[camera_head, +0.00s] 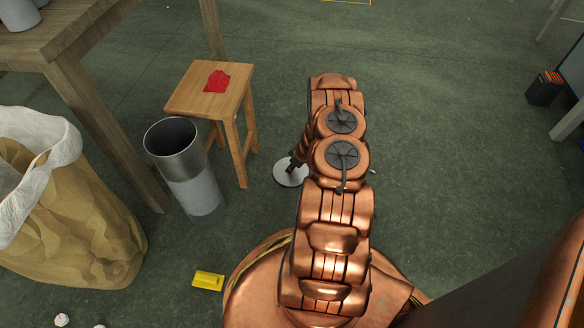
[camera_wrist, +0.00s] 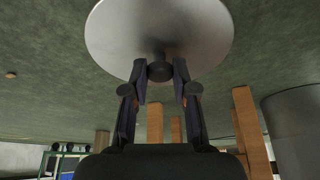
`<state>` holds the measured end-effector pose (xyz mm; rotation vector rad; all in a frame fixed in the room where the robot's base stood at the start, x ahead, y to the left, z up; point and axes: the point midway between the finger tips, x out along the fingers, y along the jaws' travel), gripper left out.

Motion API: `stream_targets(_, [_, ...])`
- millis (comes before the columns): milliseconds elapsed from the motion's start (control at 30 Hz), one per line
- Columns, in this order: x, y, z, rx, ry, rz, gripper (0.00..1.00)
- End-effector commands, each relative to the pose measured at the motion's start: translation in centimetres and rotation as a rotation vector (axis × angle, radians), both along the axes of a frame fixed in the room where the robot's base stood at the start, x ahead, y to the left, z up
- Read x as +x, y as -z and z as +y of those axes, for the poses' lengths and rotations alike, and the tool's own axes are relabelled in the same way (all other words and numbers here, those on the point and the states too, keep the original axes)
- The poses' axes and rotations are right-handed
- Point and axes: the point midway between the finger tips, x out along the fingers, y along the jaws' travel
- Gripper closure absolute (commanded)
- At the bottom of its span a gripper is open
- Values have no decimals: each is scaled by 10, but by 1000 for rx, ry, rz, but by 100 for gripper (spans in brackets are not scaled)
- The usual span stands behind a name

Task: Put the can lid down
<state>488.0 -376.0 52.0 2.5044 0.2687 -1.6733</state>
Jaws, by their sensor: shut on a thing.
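The can lid is a round, light metal disc (camera_head: 291,172) left of my arm in the head view. In the wrist view the lid (camera_wrist: 160,25) fills the top, with a dark knob at its centre. My gripper (camera_wrist: 160,74) is shut on that knob. In the head view my gripper (camera_head: 292,163) is small and partly hidden by my copper arm. I cannot tell from these views how far the lid is from the floor. An open metal can (camera_head: 195,180) stands upright on the floor to the left, apart from the lid.
A wooden stool (camera_head: 190,95) with a red cloth (camera_head: 217,80) stands behind the can. A large paper sack (camera_head: 75,225) and a wooden table (camera_head: 75,50) are at the left. A yellow object (camera_head: 208,281) lies in front. The floor right of my arm is mostly clear.

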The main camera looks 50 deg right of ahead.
Motion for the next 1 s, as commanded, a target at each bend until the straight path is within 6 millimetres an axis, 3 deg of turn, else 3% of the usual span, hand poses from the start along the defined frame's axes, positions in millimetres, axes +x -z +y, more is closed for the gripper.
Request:
stream_targets(100, [0,2,0,1,0,0,96])
stream_targets(133, [0,3,0,1,0,0,72])
stream_targets(367, [0,2,0,0,0,0,48])
stream_targets(733, [0,-1,0,0,0,0,48])
stream_targets(1000, [-15,-41,-3,1,1,1,48])
